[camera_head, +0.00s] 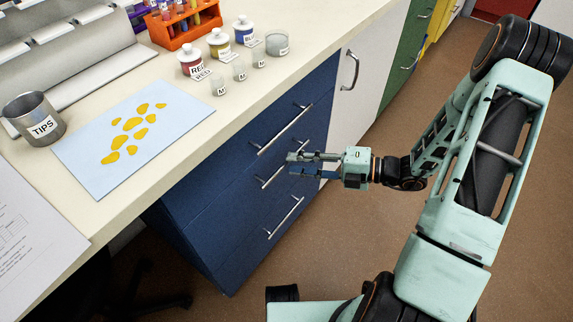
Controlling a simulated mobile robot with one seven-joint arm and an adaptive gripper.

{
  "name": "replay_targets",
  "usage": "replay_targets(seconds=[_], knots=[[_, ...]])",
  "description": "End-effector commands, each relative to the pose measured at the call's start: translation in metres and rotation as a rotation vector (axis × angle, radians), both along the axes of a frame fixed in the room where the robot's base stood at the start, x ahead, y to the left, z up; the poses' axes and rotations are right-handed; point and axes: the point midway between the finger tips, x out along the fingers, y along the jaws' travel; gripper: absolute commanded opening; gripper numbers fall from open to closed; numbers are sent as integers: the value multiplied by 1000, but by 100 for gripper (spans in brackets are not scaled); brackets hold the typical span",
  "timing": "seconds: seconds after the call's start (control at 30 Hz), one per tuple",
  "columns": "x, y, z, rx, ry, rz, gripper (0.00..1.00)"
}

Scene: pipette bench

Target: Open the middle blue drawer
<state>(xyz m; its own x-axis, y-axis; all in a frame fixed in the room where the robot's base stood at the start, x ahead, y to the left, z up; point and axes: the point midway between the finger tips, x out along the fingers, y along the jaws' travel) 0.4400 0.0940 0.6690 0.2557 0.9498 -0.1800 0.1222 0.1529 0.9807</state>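The blue drawer unit (222,205) stands under the bench, with three drawers and a long silver bar handle on each. The middle drawer (235,194) appears shut, its front level with the others. Its handle (271,179) slants across the front, and its upper part is partly hidden by my gripper. My gripper (291,164) comes from the right with its two fingers apart, one above the other in the picture. The fingertips overlap the middle handle in this view. I cannot tell whether they touch it or whether the bar lies between them.
The top handle (284,130) is just above my gripper and the bottom handle (285,218) below it. A white cabinet (343,112) is to the right. Bottles, small cups and a TIPS mug (35,117) stand on the bench. The floor (350,225) before the drawers is clear.

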Motion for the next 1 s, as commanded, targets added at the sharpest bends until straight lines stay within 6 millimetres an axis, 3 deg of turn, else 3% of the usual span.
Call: replay_targets(seconds=[0.2,0.57,0.8,1.0], knots=[[7,26,-6,-1,-1,1,26],[8,32,-6,-1,-2,0,26],[9,32,-6,-1,-2,0,2],[8,31,-6,-1,-2,0,0]])
